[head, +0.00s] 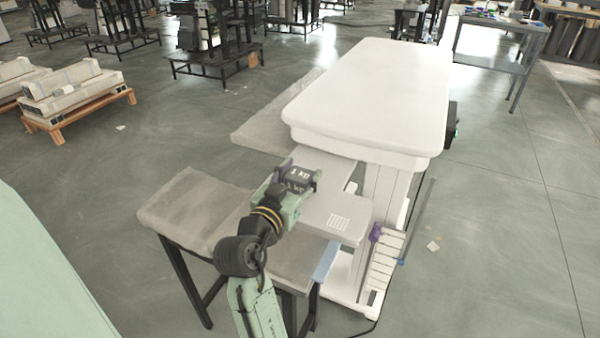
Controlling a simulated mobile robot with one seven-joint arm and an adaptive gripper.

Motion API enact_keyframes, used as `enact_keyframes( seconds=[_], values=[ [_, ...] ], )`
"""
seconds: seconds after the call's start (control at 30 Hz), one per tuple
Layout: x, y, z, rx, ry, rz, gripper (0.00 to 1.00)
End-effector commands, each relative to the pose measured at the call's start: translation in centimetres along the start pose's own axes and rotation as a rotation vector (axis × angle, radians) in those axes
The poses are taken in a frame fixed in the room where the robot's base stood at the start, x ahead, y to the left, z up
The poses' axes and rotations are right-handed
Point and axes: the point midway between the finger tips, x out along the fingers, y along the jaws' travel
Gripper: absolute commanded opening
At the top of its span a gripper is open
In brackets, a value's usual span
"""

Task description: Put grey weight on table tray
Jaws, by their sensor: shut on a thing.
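A dark grey weight (301,175) with white lettering is held in my gripper (288,192), whose pale green fingers are shut on it. Lettering shows in two places, on what look like two faces of the weight. The light grey tray (318,211) extends from the lift column below the large white tabletop. It has a small white printed label near its front right corner. The weight appears over the left part of the tray. I cannot tell whether it touches the tray, since my gripper and arm hide its underside.
The white tabletop (375,90) rises behind the tray on its white column (376,200). A grey-topped bench (195,208) with black legs stands left and below. Another flat grey surface (262,128) is behind. A white strip (383,262) hangs right of the column base.

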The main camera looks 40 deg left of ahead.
Motion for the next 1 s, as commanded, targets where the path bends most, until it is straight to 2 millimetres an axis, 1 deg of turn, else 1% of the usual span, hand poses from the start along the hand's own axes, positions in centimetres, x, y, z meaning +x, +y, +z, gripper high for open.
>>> enact_keyframes(
  seconds=[0.07,0.1,0.37,0.63,0.77,0.8,0.87,1.0],
  values=[
    [0.0,0.0,0.0,0.003,0.007,0.0,0.0],
    [0.0,0.0,0.2,0.0,0.0,0.0,0.51],
    [0.0,0.0,0.2,0.0,0.0,0.0,0.69],
    [0.0,0.0,0.2,0.0,0.0,0.0,0.7],
    [0.0,0.0,-0.4,0.0,0.0,0.0,0.7],
    [-0.6,-0.1,0.0,0.0,0.001,-0.002,0.7],
    [-1.5,-0.1,0.2,0.0,0.0,-0.004,0.7],
    [-4.5,-0.1,0.2,0.001,0.001,-0.004,0.7]
  ],
)
